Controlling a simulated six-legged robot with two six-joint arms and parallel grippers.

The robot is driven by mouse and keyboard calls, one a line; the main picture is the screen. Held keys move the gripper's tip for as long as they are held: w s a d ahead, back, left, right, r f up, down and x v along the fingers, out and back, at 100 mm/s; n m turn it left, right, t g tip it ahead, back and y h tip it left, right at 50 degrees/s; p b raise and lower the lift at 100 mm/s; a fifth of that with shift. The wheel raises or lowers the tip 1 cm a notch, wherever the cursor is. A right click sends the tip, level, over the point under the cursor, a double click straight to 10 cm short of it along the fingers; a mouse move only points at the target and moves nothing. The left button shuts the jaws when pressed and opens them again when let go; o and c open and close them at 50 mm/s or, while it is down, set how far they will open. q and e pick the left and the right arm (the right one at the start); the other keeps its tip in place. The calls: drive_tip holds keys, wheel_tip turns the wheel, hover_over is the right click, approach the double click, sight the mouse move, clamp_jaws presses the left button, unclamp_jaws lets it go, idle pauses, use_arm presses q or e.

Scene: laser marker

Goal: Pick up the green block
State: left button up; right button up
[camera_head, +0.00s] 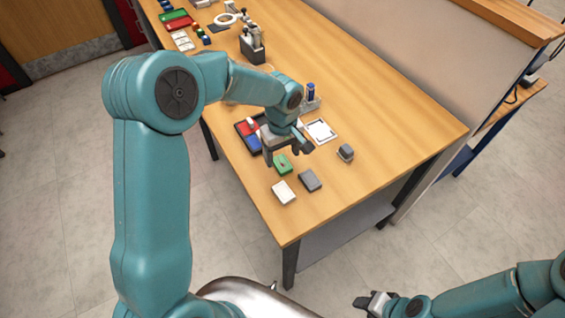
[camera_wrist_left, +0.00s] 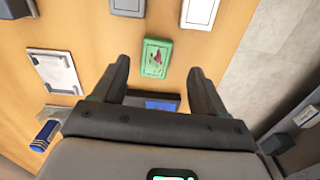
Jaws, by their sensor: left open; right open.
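The green block (camera_head: 283,164) lies flat on the wooden table, between a tray and a white block. It also shows in the left wrist view (camera_wrist_left: 156,58), with a dark red mark on its top, beyond and between my fingertips. My left gripper (camera_head: 288,152) is open and empty, above the table close to the green block. Its two dark fingers (camera_wrist_left: 160,75) stand apart in the left wrist view, not touching the block. My right gripper (camera_head: 372,303) is at the bottom of the head view, away from the table, open and seemingly empty.
A white block (camera_head: 284,192) and a grey block (camera_head: 309,180) lie near the green one. A dark tray (camera_head: 241,128) with red and blue pieces sits partly behind my left gripper. A white framed plate (camera_head: 320,131) and small dark object (camera_head: 346,152) lie right. The near table corner is clear.

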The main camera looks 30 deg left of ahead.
use_arm(q)
drive_tip(key=f, duration=0.2)
drive_tip(key=w+f+p, duration=0.1)
drive_tip(key=f, duration=0.1)
drive_tip(key=shift+a+f, duration=0.2)
drive_tip(key=shift+f, duration=0.1)
drive_tip(key=shift+d+f, duration=0.1)
drive_tip(key=shift+f, duration=0.05)
drive_tip(key=shift+s, duration=0.25)
drive_tip(key=shift+w, duration=0.25)
drive_tip(key=c, duration=1.2)
drive_tip(key=shift+s, duration=0.2)
drive_tip(key=shift+w, duration=0.15)
drive_tip(key=shift+w+r, duration=0.1)
drive_tip(key=shift+r, duration=0.35)
wheel_tip(320, 180, up, 18)
drive_tip(key=b, duration=0.2)
drive_tip(key=m, duration=1)
approach(283, 163)
drive_tip(key=s+d, duration=0.3)
drive_tip(key=d, duration=0.1)
drive_tip(key=shift+s+d+m, duration=0.25)
drive_tip(key=shift+d+m, duration=0.3)
drive_tip(key=shift+m, duration=0.15)
